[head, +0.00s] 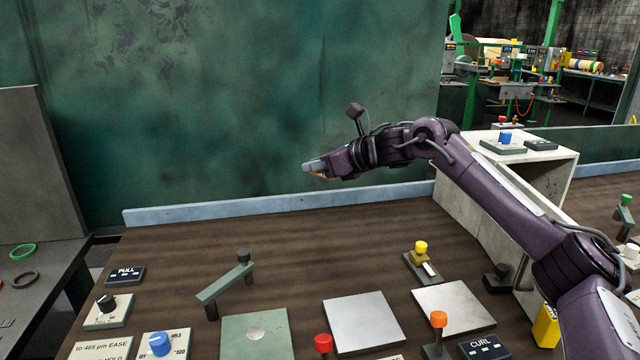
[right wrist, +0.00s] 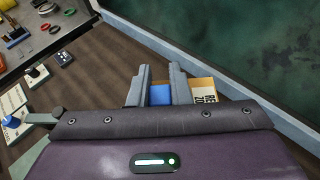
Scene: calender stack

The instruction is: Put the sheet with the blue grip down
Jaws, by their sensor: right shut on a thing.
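My right gripper (head: 314,168) is raised above the far part of the brown bench, near the back rail. In the right wrist view its two fingers (right wrist: 160,84) are shut on a blue grip (right wrist: 160,95) that shows between them. A cream and orange piece with dark lettering (right wrist: 205,91) shows beside the right finger. It is partly hidden by the finger and my wrist, and I cannot tell whether it joins the grip. In the head view the grip is hidden, with only a small orange bit under the fingertips. My left gripper is not in view.
The bench front holds a green plate (head: 257,337), a grey plate (head: 366,322) and a white plate (head: 455,306). A lever (head: 224,284), a yellow-topped knob (head: 421,247), and red (head: 323,344) and orange knobs (head: 438,319) stand up around them. A blue-grey rail (head: 270,204) edges the back.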

